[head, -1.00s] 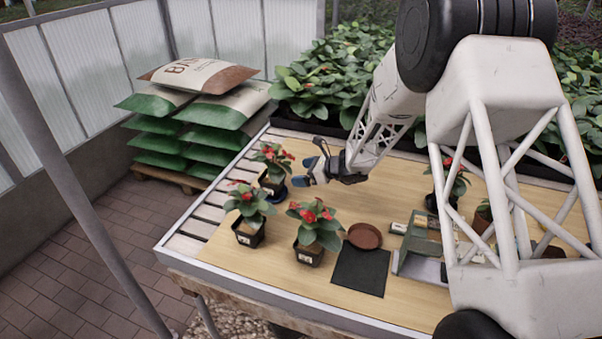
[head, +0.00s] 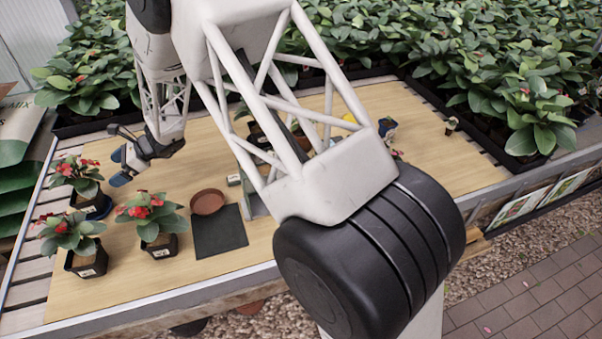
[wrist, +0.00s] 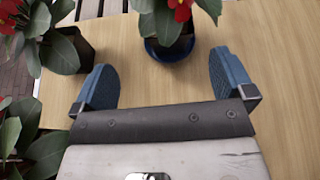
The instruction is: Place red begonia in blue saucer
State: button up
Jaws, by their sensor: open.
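Three red-flowered begonias in dark pots stand at the table's left end in the head view. The rear begonia (head: 78,176) stands in a blue saucer (head: 101,211); the wrist view shows this saucer (wrist: 168,52) under its pot. A front left begonia (head: 72,237) and a front right begonia (head: 153,217) stand nearer the table's front edge. My gripper (head: 122,168) is open and empty, just right of the rear begonia. In the wrist view its blue fingers (wrist: 165,83) are spread, with the saucer beyond and between them, apart from both.
A terracotta saucer (head: 207,201) and a black mat (head: 219,232) lie right of the begonias. My arm hides much of the table's middle. A blue pot (head: 387,126) and a small potted plant (head: 451,124) stand farther right. Dense leafy plants (head: 440,60) line the back.

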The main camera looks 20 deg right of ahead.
jog(key=s+d+r+n+h, duration=0.3)
jog(key=s+d+r+n, duration=0.2)
jog(key=s+d+r, duration=0.5)
jog(key=s+d+r+n+h, duration=0.2)
jog(key=s+d+r+n, duration=0.2)
jog(key=s+d+r, duration=0.65)
jog(key=s+d+r+n+t+h, duration=0.2)
jog(key=s+d+n+h, duration=0.6)
jog(key=s+d, duration=1.6)
jog(key=shift+d+r+t, duration=0.25)
jog(key=shift+d+t, duration=0.15)
jog(key=shift+d, duration=0.4)
